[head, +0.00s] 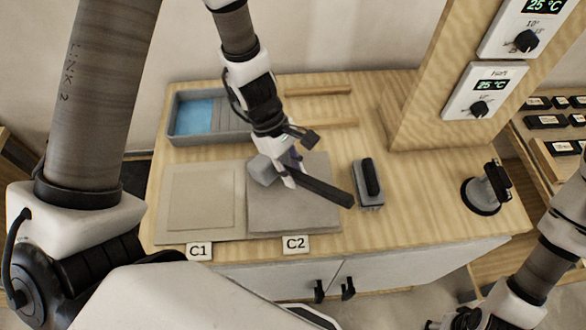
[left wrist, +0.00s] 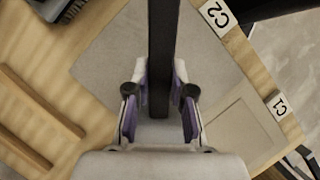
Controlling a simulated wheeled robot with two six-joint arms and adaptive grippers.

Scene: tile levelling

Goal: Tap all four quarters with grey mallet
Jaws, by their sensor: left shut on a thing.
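My left gripper (head: 288,172) is shut on the dark handle (head: 325,192) of the grey mallet, above the C2 tile. The mallet's grey block head (head: 263,170) is over the tile's upper left part; I cannot tell if it touches. The grey square C2 tile (head: 295,215) lies flat behind its C2 label (head: 295,244).
The beige C1 panel (head: 200,198) with a smaller square lies left of C2. A grey tray (head: 177,130) with a blue part stands behind. A black-handled grey block (head: 369,185) and a suction-cup-like tool (head: 485,190) stand right. A wooden post (head: 425,90) rises at the back right.

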